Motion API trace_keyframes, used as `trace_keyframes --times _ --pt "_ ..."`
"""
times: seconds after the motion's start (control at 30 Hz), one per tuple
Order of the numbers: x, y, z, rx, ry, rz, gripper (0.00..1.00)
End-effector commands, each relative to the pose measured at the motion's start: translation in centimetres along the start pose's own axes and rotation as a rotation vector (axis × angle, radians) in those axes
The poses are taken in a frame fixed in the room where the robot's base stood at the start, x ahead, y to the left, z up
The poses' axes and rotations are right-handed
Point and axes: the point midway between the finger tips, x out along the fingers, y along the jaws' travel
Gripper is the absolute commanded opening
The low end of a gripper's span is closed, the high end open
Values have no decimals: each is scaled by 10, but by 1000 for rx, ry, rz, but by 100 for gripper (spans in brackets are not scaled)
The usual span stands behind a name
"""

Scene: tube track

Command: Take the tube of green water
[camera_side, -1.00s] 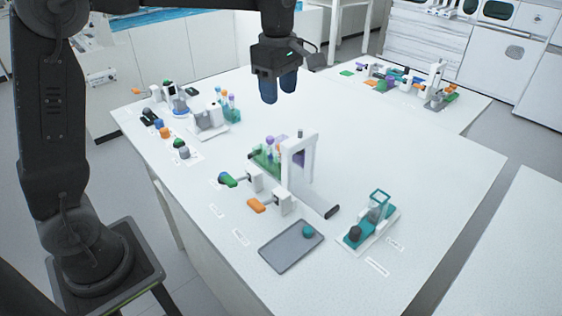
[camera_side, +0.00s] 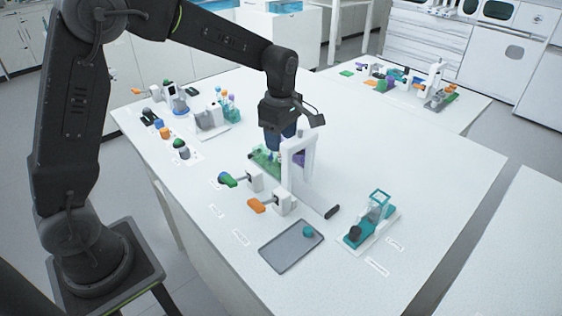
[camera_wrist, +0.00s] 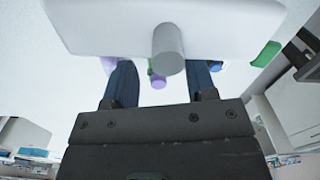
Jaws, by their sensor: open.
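My gripper (camera_side: 279,138) is low over the green tube rack (camera_side: 262,160) in the middle of the table, just behind the white upright frame (camera_side: 309,150). Its blue fingers stand apart in the wrist view (camera_wrist: 162,82). A purple cap (camera_wrist: 158,83) shows between them there, with a bit of green near it. I cannot tell whether either finger touches a tube. The fingers hide most of the tubes in this rack in the side view, so I cannot pick out the green water. A purple piece (camera_side: 299,158) shows inside the white frame.
A second rack of tubes (camera_side: 230,112) stands at the back left beside a white device (camera_side: 210,121). Green (camera_side: 228,180) and orange (camera_side: 257,206) handles stick out left of the frame. A grey tray (camera_side: 285,250) and a teal stand (camera_side: 372,222) are in front.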

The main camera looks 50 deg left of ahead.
Motion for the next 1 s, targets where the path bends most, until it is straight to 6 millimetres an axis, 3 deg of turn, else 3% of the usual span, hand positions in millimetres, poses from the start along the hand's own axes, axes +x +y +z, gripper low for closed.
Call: trace_keyframes --times 0.13,0.4,0.87,1.0 --pt "17 0 0 0 -1 0 51" --pt "20 0 0 0 -1 2 51" --pt "19 0 0 0 -1 2 8" --pt "19 0 0 0 -1 2 6"
